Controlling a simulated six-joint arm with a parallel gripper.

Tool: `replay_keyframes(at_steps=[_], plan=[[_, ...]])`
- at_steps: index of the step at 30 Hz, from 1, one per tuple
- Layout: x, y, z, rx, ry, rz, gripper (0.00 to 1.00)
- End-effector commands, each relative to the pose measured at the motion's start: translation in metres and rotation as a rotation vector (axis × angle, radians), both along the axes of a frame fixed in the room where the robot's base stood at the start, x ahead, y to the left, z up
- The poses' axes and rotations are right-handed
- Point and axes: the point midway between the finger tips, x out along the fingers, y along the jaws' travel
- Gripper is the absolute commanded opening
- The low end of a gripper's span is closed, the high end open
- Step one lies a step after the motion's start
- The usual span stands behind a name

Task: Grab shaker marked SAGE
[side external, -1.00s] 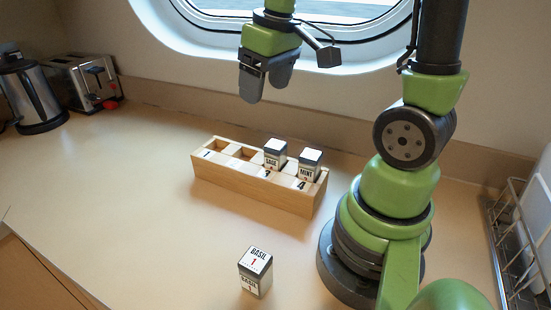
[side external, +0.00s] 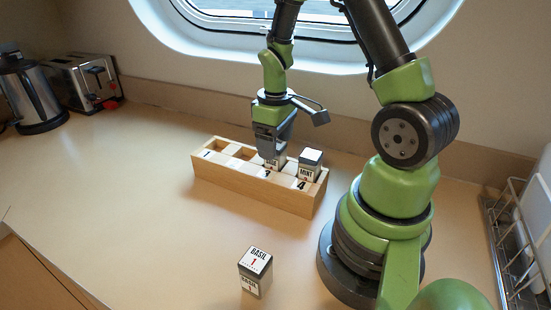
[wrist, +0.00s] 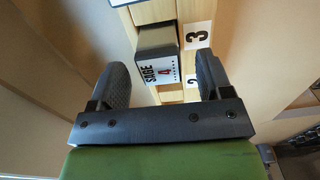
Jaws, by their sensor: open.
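The SAGE shaker (side external: 280,163) stands in slot 3 of the wooden rack (side external: 255,189), mostly hidden behind my gripper in the side view. In the wrist view the SAGE shaker (wrist: 160,64) shows a grey side and a white label with SAGE and a red 4. My gripper (side external: 272,152) is low over slot 3, pointing down. In the wrist view my gripper (wrist: 162,62) is open, with one dark finger on each side of the shaker and gaps between. Whether the tips reach below its top is hard to tell.
The MINT shaker (side external: 310,164) stands close by in slot 4. Slots 1 and 2 look empty. The BASIL shaker (side external: 255,271) stands on the counter in front. A kettle (side external: 31,93) and toaster (side external: 84,82) are at the back left; a dish rack (side external: 515,245) is at the right.

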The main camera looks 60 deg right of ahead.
Motion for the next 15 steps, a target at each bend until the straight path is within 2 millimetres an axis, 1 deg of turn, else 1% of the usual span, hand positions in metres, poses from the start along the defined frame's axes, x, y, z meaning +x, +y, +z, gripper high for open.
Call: replay_keyframes(at_steps=[1,4,7,12,13,14,15], plan=[[-0.001,0.000,-0.008,0.003,0.005,0.001,0.72],[0.000,0.000,-0.017,0.002,0.002,0.001,0.72],[0.000,0.000,-0.020,0.001,-0.001,0.000,0.72],[0.000,0.000,-0.020,0.000,-0.002,0.000,0.72],[0.000,0.000,-0.020,0.000,-0.002,0.000,0.70],[0.000,0.000,-0.020,0.000,-0.002,0.000,0.63],[0.000,0.000,-0.020,0.000,-0.002,0.000,0.54]])
